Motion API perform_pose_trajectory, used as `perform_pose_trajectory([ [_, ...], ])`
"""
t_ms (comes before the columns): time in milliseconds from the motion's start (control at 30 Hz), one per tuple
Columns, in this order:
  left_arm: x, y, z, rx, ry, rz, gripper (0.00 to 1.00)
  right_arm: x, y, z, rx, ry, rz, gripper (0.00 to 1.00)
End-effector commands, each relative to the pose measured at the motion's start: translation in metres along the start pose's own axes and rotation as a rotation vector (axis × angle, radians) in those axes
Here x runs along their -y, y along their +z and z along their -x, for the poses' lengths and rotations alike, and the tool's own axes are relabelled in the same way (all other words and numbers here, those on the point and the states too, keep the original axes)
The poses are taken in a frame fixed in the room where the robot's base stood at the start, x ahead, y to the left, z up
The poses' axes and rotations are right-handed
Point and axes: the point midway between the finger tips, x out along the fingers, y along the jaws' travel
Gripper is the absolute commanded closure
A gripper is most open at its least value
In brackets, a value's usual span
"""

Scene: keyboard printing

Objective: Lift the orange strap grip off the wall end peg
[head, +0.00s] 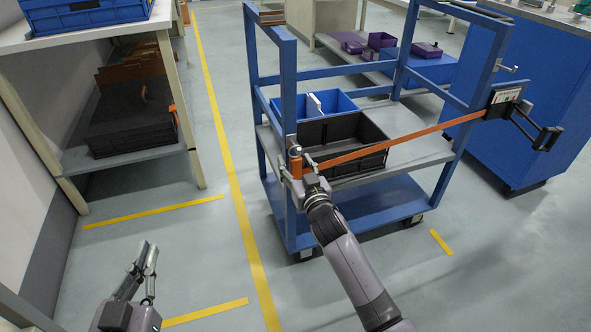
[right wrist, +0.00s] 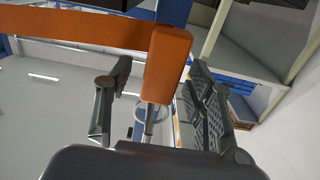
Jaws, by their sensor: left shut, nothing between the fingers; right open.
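The orange strap grip (head: 296,166) sits at the left post of the blue cart, with the orange strap (head: 400,138) stretched from it across to a black housing (head: 503,97) on the right post. In the right wrist view the grip (right wrist: 167,62) lies between the spread fingers of my right gripper (right wrist: 163,80), which is open; contact cannot be told. A thin metal rod (right wrist: 148,137) shows below the grip; the peg's seat is hidden. My right gripper also shows in the head view (head: 305,172). My left gripper (head: 149,259) is shut and empty, low at the left.
The blue cart (head: 350,73) carries a black crate (head: 345,128) and a blue bin (head: 335,102) behind the strap. A black bracket (head: 546,137) juts from the right post. A shelf unit (head: 80,157) stands at left. Floor between is clear.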

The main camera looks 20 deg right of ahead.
Motion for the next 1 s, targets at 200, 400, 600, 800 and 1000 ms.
perform_pose_trajectory([
  [200, -0.0008, -0.0064, -0.0006, -0.033, 0.002, 0.001, 1.00, -0.0001, 0.0001, -0.0039, 0.001, 0.000, 0.000, 0.50],
  [400, -0.0008, -0.0061, -0.0005, -0.032, 0.002, 0.001, 1.00, -0.0002, 0.0000, -0.0037, 0.001, 0.000, 0.000, 0.55],
  [600, -0.0008, -0.0062, -0.0006, -0.031, 0.002, 0.001, 1.00, -0.0002, -0.0001, -0.0036, 0.000, 0.000, 0.000, 0.69],
  [800, -0.0009, -0.0063, -0.0006, -0.032, 0.002, 0.001, 1.00, -0.0002, -0.0001, -0.0036, 0.000, 0.000, 0.000, 0.82],
  [1000, -0.0009, -0.0063, -0.0006, -0.031, 0.002, 0.001, 1.00, -0.0002, -0.0001, -0.0035, 0.000, 0.000, 0.000, 0.95],
])
